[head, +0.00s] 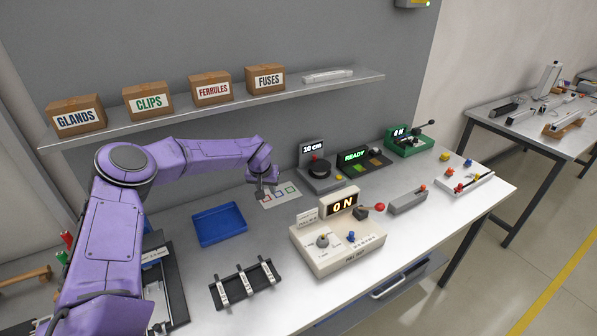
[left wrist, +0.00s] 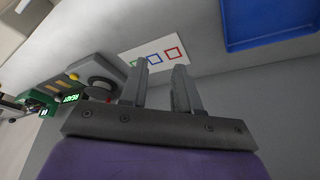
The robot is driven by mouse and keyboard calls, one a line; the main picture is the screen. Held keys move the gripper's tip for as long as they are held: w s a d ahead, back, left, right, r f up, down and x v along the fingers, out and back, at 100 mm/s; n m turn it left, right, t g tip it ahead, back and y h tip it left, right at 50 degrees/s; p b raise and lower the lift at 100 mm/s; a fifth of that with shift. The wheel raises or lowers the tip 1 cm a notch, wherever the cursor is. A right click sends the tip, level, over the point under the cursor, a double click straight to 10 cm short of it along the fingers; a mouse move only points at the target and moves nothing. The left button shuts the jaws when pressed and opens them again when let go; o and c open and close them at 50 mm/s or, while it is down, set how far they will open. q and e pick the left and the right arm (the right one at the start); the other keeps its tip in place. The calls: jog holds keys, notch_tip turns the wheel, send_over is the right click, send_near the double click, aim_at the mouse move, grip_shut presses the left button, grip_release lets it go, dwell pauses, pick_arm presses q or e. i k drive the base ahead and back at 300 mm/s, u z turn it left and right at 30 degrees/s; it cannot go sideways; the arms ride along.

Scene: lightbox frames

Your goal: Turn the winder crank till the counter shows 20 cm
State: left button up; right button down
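The winder (head: 322,182) is a grey unit at the back of the bench with a round black wheel (head: 319,168) and a small red knob on the wheel. Its counter (head: 312,149) reads 10 cm. The winder also shows in the left wrist view (left wrist: 101,68), left of the fingers, its wheel partly hidden by my gripper. My left gripper (head: 262,194) is left of the winder, above a white card, apart from the crank. In the left wrist view its two fingers (left wrist: 160,88) stand apart with nothing between them. My right gripper is not in view.
The card (head: 281,195) with coloured squares lies below my gripper. A blue tray (head: 219,224) is to its left. A READY panel (head: 364,160) and a green ON unit (head: 408,142) stand right of the winder; a cream ON box (head: 338,247) stands in front. A shelf (head: 220,108) runs above.

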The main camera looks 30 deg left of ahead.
aim_at(320, 169)
jog(key=z, duration=0.7)
jog(key=i, duration=0.95)
jog(key=u, duration=0.9)
jog(key=i, duration=0.75)
jog(key=u, duration=0.15)
